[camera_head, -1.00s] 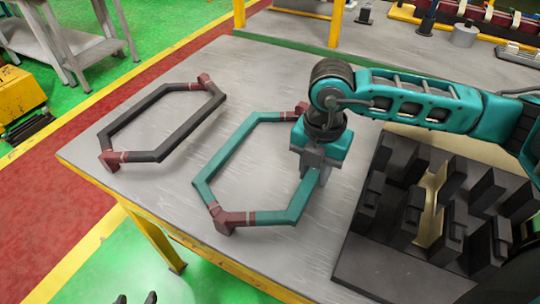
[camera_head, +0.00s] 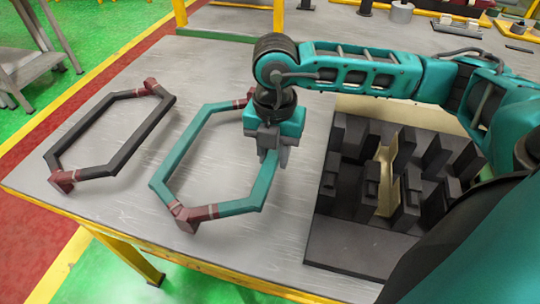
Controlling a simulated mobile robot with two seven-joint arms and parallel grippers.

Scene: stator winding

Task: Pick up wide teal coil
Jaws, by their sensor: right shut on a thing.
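The wide teal coil (camera_head: 171,167) is a six-sided ring with dark red wrapped ends, one at the front and one at the back. It appears to lie flat on the grey table (camera_head: 110,215). My right gripper (camera_head: 270,158) comes down from above onto the coil's right side and is shut on it. The fingers and wrist hide part of that side and the back right corner. I cannot tell any gap between the coil and the table. My left gripper is not in view.
A black coil (camera_head: 108,174) with dark red ends lies to the left of the teal one. A dark slotted block fixture (camera_head: 335,250) with a tan strip stands to the right. The front left of the table is clear.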

